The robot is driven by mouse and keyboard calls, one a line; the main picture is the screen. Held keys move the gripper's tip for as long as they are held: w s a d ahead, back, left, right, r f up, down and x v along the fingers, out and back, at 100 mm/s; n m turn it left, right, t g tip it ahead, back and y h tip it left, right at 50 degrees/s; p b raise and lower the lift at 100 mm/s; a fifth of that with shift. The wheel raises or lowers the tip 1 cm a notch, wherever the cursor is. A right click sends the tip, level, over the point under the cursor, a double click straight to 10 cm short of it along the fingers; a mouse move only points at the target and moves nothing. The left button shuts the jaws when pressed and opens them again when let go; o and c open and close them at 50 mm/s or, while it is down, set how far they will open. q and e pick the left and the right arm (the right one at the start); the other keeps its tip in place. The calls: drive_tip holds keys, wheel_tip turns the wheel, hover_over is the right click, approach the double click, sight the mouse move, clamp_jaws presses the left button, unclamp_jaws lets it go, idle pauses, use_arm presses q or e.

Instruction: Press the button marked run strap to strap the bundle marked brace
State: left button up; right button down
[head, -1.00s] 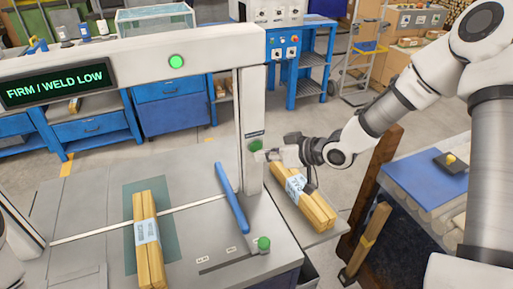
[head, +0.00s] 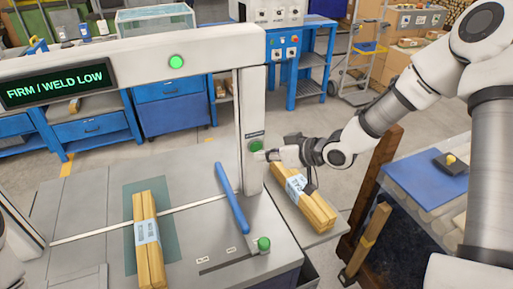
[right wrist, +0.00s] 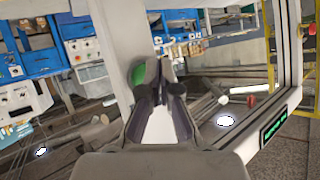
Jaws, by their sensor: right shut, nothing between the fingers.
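A green button (head: 256,146) sits on the right post of the strapping machine (head: 251,110), below a small label too small to read. My right gripper (head: 262,155) is shut and empty, its tips right at this button. In the right wrist view the button (right wrist: 138,73) shows just left of my fingertips (right wrist: 162,80); I cannot tell whether they touch it. A bundle of wood strips (head: 152,265) with a pale label lies under the arch, across the white strap line. Its label is not readable. My left gripper is not in view.
The display (head: 55,84) reads FIRM / WELD LOW. A green light (head: 176,62) is on the crossbar. Another labelled bundle (head: 318,212) lies below my right wrist.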

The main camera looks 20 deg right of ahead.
drive_tip(key=shift+w+p, duration=0.3)
drive_tip(key=shift+w, duration=0.15)
drive_tip(key=shift+w, duration=0.35)
idle(0.6)
idle(0.4)
drive_tip(key=shift+s, duration=0.8)
drive_tip(key=shift+s, duration=0.1)
